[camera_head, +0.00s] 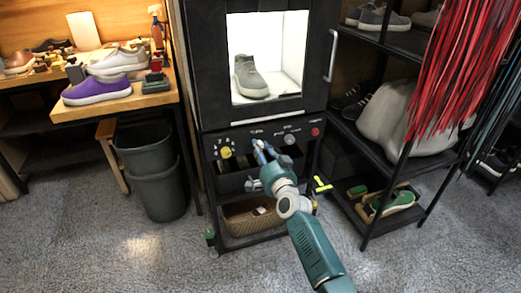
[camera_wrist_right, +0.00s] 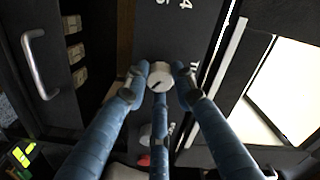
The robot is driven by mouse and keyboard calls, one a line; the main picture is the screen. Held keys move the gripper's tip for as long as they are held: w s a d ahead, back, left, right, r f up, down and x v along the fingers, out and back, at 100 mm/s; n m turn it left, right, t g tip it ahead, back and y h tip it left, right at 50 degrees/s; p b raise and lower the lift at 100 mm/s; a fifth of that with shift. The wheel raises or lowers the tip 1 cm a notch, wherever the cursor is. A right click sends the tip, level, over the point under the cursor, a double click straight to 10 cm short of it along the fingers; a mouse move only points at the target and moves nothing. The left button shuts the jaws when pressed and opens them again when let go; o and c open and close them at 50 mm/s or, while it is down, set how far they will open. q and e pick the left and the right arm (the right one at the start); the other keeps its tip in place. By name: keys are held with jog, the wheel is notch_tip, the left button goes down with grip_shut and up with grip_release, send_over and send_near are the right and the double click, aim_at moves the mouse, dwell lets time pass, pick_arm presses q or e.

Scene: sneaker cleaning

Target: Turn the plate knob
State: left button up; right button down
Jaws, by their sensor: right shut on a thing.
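A black cabinet carries a control panel (camera_head: 240,139) below its lit window. The knob's label is mostly hidden or unreadable. My left gripper is not in view.
A yellow knob (camera_head: 226,152) is left of my gripper; a grey knob (camera_head: 290,139) and a red button (camera_head: 315,132) are right of it. A grey sneaker (camera_head: 249,77) stands inside the lit chamber. A door handle (camera_head: 332,56) sticks out at the right.

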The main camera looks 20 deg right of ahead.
jog(key=shift+d+r, duration=0.25)
jog(key=shift+r, duration=0.2)
jog(key=c, duration=1.4)
grip_release()
jog(key=shift+c, duration=0.2)
jog(key=shift+f, duration=0.2)
jog(key=shift+s+a+f, duration=0.1)
jog(key=shift+s+f, duration=0.1)
jog(key=shift+s, duration=0.35)
jog(key=s, duration=1.1)
jog(key=shift+d+r, duration=0.15)
jog(key=shift+d, duration=0.15)
